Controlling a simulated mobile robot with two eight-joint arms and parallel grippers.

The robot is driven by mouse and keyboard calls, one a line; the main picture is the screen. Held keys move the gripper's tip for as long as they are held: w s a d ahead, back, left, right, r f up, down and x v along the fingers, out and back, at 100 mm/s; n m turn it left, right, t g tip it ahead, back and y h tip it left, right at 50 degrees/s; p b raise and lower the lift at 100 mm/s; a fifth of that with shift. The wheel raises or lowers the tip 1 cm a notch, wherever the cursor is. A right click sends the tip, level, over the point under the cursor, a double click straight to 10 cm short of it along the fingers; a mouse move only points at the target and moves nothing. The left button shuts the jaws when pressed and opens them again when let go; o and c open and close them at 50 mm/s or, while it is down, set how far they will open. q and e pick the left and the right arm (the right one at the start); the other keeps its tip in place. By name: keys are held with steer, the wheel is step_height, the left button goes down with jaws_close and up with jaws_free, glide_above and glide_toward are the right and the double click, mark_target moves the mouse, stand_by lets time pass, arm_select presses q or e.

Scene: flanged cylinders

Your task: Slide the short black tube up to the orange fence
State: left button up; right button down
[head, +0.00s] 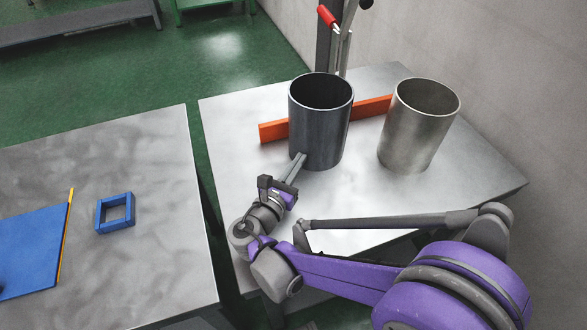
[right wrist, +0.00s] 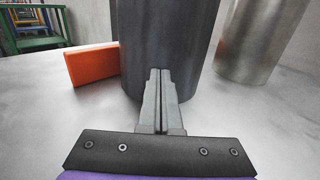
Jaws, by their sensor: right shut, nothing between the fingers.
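The black tube (head: 318,128) stands upright on the right-hand metal table, in front of the orange fence (head: 272,132). It hides the fence's middle, so I cannot tell whether the two touch. In the right wrist view the black tube (right wrist: 170,40) fills the upper middle, and the orange fence (right wrist: 90,66) shows to its left. My right gripper (head: 301,156) is shut and empty, its fingertips low at the near side of the black tube. The closed fingers (right wrist: 160,72) point at its wall; whether they touch it is unclear. My left gripper is not in view.
A silver tube (head: 419,128) stands upright to the right of the black tube, near the fence's right end. A post with a red-handled clamp (head: 327,17) rises behind. The left table (head: 150,160) holds a blue square frame (head: 115,213) and a blue panel (head: 32,252).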

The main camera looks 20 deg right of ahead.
steer(key=shift+x, duration=0.8)
steer(key=shift+w+d, duration=0.1)
steer(key=shift+w, duration=0.05)
